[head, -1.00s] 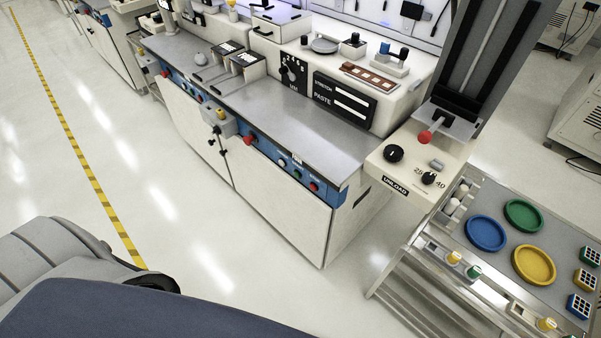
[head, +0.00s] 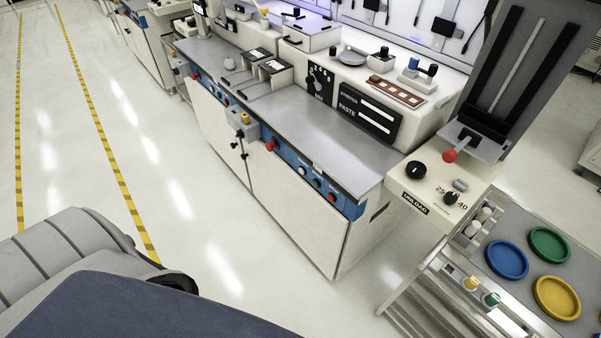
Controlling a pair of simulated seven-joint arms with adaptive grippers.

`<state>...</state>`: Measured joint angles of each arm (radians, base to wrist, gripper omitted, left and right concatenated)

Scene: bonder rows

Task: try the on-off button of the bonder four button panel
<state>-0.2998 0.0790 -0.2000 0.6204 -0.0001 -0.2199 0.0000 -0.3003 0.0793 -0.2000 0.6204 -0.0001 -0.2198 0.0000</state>
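The bonder (head: 300,205) is a long off-white cabinet with a grey steel worktop. A blue strip (head: 283,157) runs along its front edge below the worktop. Near the strip's right end a group of small buttons shows: a pale one (head: 302,171), a green one (head: 316,183) and a red one (head: 332,197). A larger red knob (head: 270,146) sits further left on the strip. More small buttons (head: 210,90) show at the far left of the strip. The labels are too small to read, so I cannot tell which is the on-off button. Neither gripper is in view.
An unload unit (head: 430,190) with black knobs and a red ball lever stands at the bonder's right end. A steel cart (head: 480,262) with coloured round dishes is at the lower right. A small grey box (head: 243,122) juts from the bonder's front. The floor in front is clear.

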